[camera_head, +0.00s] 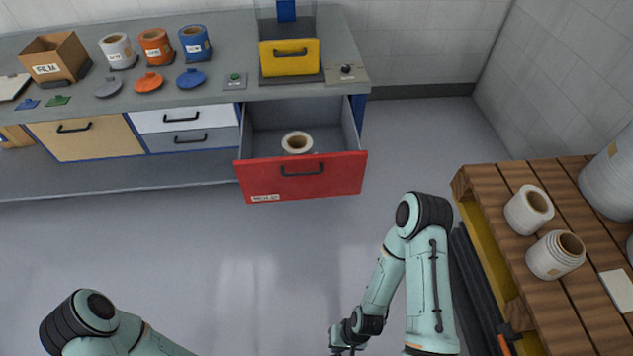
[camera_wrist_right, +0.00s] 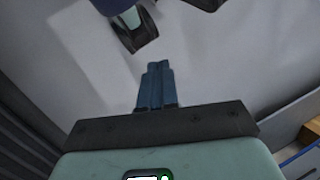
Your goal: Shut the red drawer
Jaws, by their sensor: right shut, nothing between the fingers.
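The red drawer (camera_head: 300,178) stands pulled out from the grey workbench, under its right part. Its front has a black handle (camera_head: 302,170) and a "MOLD" label at lower left. A white roll with a tan core (camera_head: 297,143) is inside the drawer. My right gripper (camera_head: 345,351) is at the bottom edge of the head view, well below and apart from the drawer, partly cut off. In the right wrist view its fingers (camera_wrist_right: 157,82) are together with nothing between them. My left arm shows at lower left, but its gripper is out of view.
A yellow-fronted box (camera_head: 290,65) sits on the bench above the red drawer. White, orange and blue rolls stand on the bench at left. A wooden pallet (camera_head: 480,190) with white rolls is at right. The floor in front of the drawer is clear.

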